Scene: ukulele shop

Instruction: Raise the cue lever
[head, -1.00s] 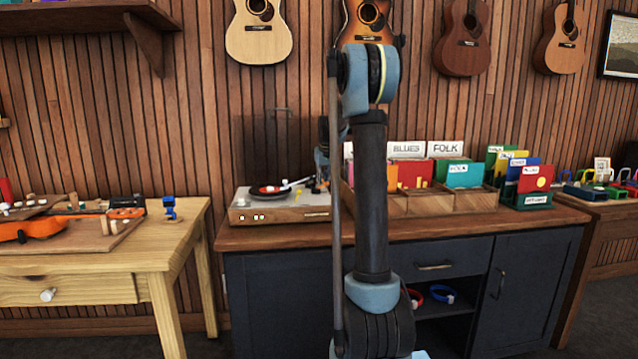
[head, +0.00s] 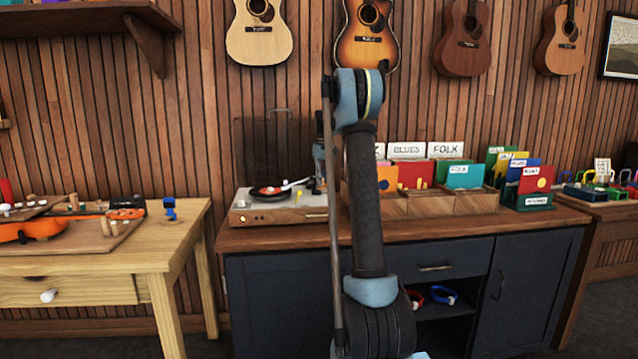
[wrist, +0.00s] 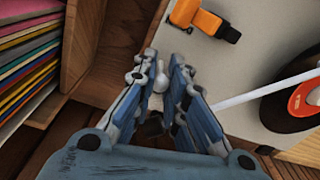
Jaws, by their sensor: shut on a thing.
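The turntable (head: 282,212) stands on the dark cabinet, with a black record with a red label (head: 268,190) and a pale tonearm (head: 296,183). In the wrist view the tonearm (wrist: 262,90) runs to the record (wrist: 292,104) at the right. My gripper (wrist: 160,82) is over the turntable's edge, beside the wooden record bin. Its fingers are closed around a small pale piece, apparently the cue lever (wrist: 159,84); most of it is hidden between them. In the head view my arm stands in front, and the fingertips cannot be made out.
The wooden record bin (head: 427,204) stands close on the right of the turntable; in the wrist view its wall (wrist: 87,42) is just left of my gripper. An orange and black part (wrist: 204,20) sits on the turntable's top. Guitars hang on the wall behind.

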